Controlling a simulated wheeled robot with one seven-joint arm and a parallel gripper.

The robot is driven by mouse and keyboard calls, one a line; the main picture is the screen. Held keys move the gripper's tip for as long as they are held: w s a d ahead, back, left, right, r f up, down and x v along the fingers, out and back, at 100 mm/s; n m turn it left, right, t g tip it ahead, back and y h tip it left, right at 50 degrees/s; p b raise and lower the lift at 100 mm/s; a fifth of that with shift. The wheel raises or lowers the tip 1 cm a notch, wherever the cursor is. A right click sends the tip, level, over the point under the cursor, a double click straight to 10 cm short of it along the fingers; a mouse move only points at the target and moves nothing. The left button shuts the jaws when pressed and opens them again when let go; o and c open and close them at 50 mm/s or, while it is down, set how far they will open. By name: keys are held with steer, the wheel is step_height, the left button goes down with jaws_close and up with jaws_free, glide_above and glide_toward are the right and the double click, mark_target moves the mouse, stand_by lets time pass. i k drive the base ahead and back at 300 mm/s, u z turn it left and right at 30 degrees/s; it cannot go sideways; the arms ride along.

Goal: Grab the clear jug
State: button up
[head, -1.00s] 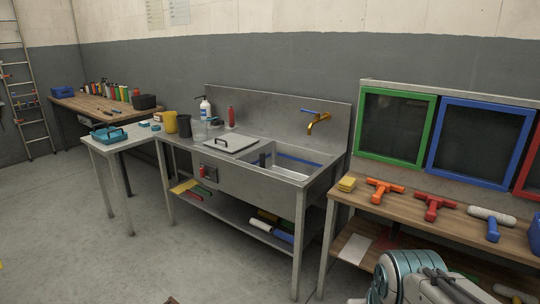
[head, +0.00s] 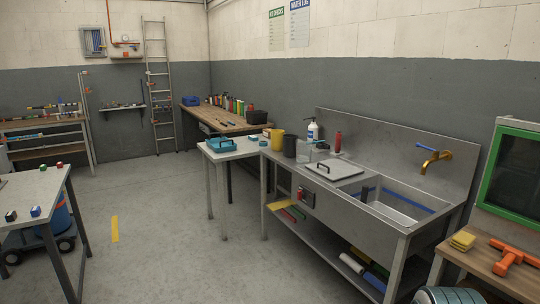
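The clear jug (head: 304,152) stands upright on the left part of the steel sink unit (head: 373,237). It is small and see-through, so its outline is faint. A dark cup (head: 290,147) and a yellow jug (head: 276,140) stand to its left, and a white pump bottle (head: 313,131) stands behind it.
A grey lid (head: 334,170) lies beside the sink basin (head: 398,205). A small white table (head: 233,150) with a teal tray (head: 226,144) adjoins the sink unit. A wooden bench (head: 490,262) stands at the right. The floor (head: 170,215) in the middle is clear.

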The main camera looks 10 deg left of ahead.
mark_target(304, 147)
steer(key=u, duration=0.5)
steer(key=i, duration=3.95)
steer(key=u, duration=0.1)
